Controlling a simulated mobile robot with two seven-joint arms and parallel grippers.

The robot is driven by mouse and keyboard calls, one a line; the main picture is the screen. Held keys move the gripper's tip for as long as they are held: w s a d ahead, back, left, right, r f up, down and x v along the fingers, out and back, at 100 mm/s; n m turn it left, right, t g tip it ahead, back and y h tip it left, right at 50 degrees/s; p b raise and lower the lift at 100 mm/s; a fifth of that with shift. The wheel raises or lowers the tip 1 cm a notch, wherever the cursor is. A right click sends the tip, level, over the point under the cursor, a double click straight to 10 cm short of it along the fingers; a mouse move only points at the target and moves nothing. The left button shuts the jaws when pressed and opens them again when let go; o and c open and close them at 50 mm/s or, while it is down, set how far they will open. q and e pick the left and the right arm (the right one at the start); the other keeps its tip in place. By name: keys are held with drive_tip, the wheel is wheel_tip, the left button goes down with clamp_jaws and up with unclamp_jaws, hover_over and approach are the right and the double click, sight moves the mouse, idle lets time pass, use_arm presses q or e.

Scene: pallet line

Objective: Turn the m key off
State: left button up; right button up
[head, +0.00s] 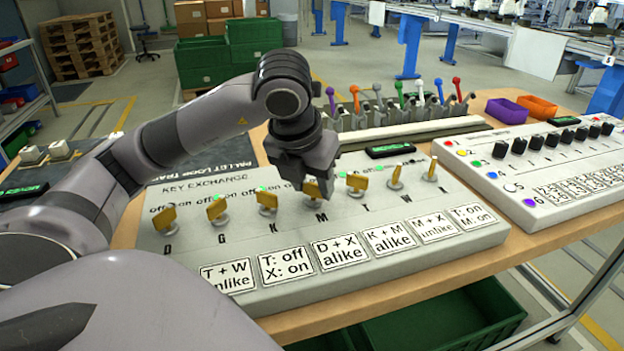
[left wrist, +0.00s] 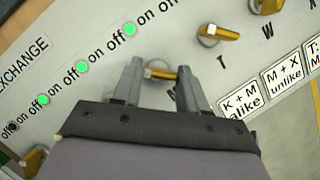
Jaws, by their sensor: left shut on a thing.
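The key panel (head: 330,255) lies on the wooden table with a row of yellow keys. The M key (head: 318,192) stands over the letter M, between the K key (head: 267,201) and the T key (head: 357,182). My left gripper (head: 311,183) reaches down over the M key and is shut on its yellow head. In the left wrist view, the M key (left wrist: 160,73) sits between the fingertips of my left gripper (left wrist: 160,72), with its letter partly hidden by a finger. Several green lamps show along the off/on row; which belongs to M is hard to tell.
The neighbouring T key (left wrist: 218,36) is close to the right finger. Printed rule cards (head: 342,252) lie along the panel's front. Behind stands a rack of coloured levers (head: 400,105). Another panel (head: 545,160) with black knobs lies at right, near purple (head: 506,111) and orange (head: 538,107) bins.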

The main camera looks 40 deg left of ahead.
sight(306, 213)
use_arm(q)
drive_tip(key=o, duration=1.1)
drive_tip(key=shift+c, duration=0.2)
drive_tip(key=a+p+v, duration=0.1)
drive_tip(key=v, duration=0.6)
drive_tip(key=shift+d+p, duration=0.4)
drive_tip(key=shift+d, duration=0.15)
drive_tip(key=shift+r, duration=0.15)
